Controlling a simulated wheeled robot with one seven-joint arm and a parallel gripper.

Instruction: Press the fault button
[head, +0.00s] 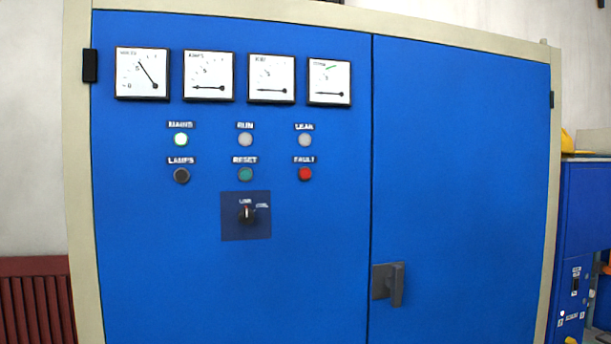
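The fault button (305,174) is a small round red button on the left door of the blue cabinet (310,270), in the head view. A dark label reading FAULT (304,160) sits right above it. The grey LEAK lamp (305,140) is above that label, and the green RESET button (245,174) is to its left. Nothing covers the red button. My gripper does not show in this view.
The left door also bears several gauges (209,77), a lit MAINS lamp (181,140), a dark LAMPS button (181,176) and a rotary switch (246,215). A grey handle (396,285) juts from the right door. A red slatted object (36,300) stands at lower left.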

